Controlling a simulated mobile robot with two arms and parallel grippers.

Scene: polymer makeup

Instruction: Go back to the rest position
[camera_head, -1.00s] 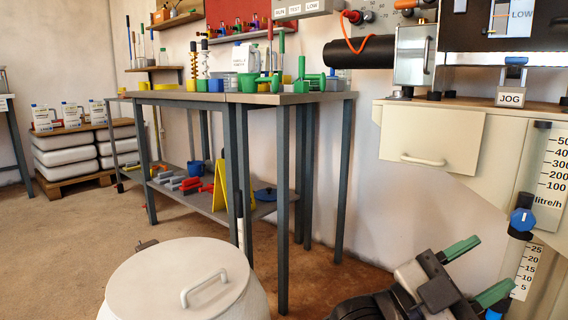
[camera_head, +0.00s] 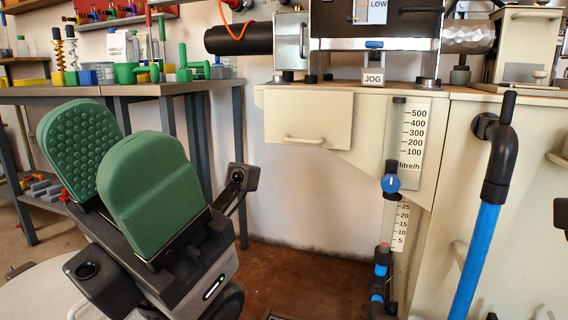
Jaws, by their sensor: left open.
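My left gripper (camera_head: 108,148) is large in the lower left, close to the camera. Its two green padded fingers point up and stand apart, with nothing between them. It is in front of the workbench and the white lidded drum and hides parts of both.
A workbench (camera_head: 190,86) with green and yellow tools stands behind the gripper. The white drum (camera_head: 40,290) is at the lower left. A cream machine (camera_head: 290,150) with a drawer, flow scales and a blue pipe (camera_head: 474,260) fills the right. Some brown floor (camera_head: 300,283) is clear between.

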